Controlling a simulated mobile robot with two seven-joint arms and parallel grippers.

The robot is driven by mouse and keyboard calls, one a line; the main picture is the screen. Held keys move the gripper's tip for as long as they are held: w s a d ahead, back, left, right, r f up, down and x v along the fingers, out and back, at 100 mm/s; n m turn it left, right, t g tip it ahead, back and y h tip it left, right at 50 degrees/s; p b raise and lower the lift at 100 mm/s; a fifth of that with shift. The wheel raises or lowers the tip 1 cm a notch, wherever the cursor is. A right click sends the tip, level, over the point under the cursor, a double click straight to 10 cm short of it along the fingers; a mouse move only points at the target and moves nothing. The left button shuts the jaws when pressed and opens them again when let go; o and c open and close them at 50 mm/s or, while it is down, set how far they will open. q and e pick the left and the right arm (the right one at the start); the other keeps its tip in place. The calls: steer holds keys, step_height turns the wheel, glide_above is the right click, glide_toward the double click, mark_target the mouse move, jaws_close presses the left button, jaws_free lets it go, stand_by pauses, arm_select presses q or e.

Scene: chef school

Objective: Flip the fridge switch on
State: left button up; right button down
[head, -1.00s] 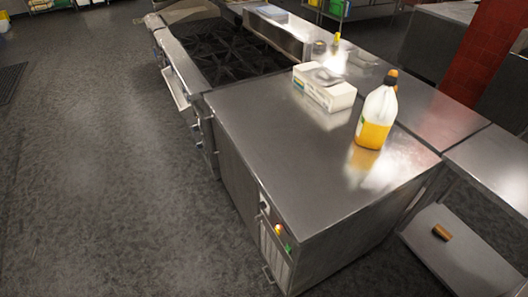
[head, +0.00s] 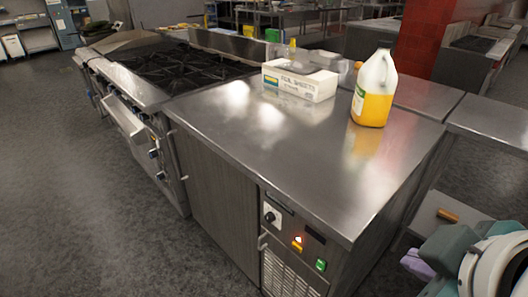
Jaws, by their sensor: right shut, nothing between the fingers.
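The fridge is a steel under-counter unit (head: 212,205) with a control panel on its front at the lower middle of the head view. The panel carries a round dial (head: 270,216), a lit orange-red switch (head: 297,243) and a green switch (head: 320,265). I cannot tell the switch positions. My right gripper (head: 428,268) shows at the lower right edge, partly cut off. It is shut and empty, to the right of the panel and apart from it. My left gripper is not in view.
A jug of yellow liquid (head: 372,95) and a white box (head: 300,82) stand on the steel top. A stove (head: 180,68) adjoins on the left. A brown item (head: 447,215) lies on a low shelf at right. The floor (head: 70,190) at left is clear.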

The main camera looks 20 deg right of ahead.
steer(key=w+f+n+t+b, duration=0.3)
steer(key=f+b, duration=1)
steer(key=b, duration=0.3)
steer(key=w+a+f+n+t+h+b, duration=0.1)
steer(key=w+f+n+t+b, duration=0.1)
steer(key=f+b, duration=1.2)
steer(key=w+a+f+n+t+h+b, duration=0.1)
steer(key=w+f+n+t+b, duration=0.2)
steer(key=f+b, duration=1.1)
steer(key=w+t+b, duration=0.1)
steer(key=b, duration=0.3)
steer(key=shift+a+f+n, duration=0.15)
steer(key=shift+f+n, duration=0.05)
steer(key=shift+n, duration=0.1)
steer(key=shift+r, duration=0.1)
steer(key=b, duration=0.3)
glide_toward(316, 266)
steer(key=w+a, duration=0.1)
steer(key=w, duration=0.3)
steer(key=shift+w+d+f, duration=0.15)
steer(key=shift+w+d, duration=0.2)
steer(key=shift+d, duration=0.4)
steer(key=shift+w+d+f, duration=0.2)
steer(key=shift+w+d, duration=0.15)
steer(key=shift+d, duration=0.45)
